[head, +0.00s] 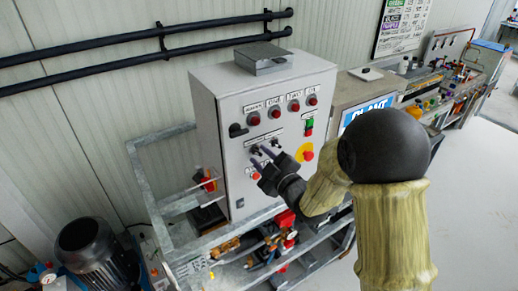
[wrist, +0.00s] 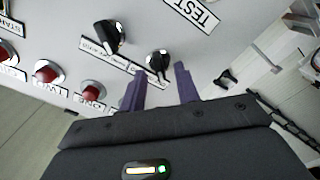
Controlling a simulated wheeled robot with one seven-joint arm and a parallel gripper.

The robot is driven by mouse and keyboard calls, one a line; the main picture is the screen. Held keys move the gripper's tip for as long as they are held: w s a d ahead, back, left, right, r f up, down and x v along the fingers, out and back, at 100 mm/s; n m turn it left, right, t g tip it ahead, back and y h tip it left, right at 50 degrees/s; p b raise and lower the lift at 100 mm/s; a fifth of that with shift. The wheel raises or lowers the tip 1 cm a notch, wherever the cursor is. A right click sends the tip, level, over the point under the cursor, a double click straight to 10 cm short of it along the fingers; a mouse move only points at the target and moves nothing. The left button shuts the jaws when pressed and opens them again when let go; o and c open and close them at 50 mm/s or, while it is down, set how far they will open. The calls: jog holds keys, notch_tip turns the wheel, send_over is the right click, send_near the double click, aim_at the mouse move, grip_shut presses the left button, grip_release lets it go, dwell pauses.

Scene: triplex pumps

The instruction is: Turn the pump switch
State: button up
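The pump's grey control box (head: 230,190) stands in the middle of the head view. Two small black rotary switches sit on its front above my gripper (head: 264,157). The wrist view shows a larger black switch (wrist: 108,38) and a smaller black switch (wrist: 158,62) along one white label strip. The strip's text is too small to read, so I cannot tell which is the pump switch. My gripper (wrist: 160,82) is open, its two purple fingers apart. The smaller switch shows just beyond the gap between the fingertips; contact cannot be told.
Red buttons (wrist: 47,72) line the panel. A red knob on a yellow disc (head: 307,152) sits right of my gripper. A black handle (head: 237,130) sticks out at the box's left. A metal frame (head: 160,215) surrounds the box. Open floor (head: 480,200) lies to the right.

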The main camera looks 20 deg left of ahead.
jog(key=shift+w+a, duration=0.45)
jog(key=shift+a, duration=0.1)
grip_shut()
jog(key=shift+f+m+b, duration=0.15)
jog(key=shift+m+b, duration=0.35)
jog(key=shift+b, duration=0.25)
jog(key=shift+d+m+b, duration=0.1)
jog(key=shift+m+b, duration=0.2)
jog(key=shift+b, duration=0.15)
jog(key=m+b, duration=0.2)
jog(key=shift+b, duration=0.35)
jog(key=m+b, duration=0.3)
jog(key=m, duration=0.2)
jog(key=shift+w, duration=0.1)
jog(key=shift+r+m, duration=0.2)
jog(key=shift+m, duration=0.1)
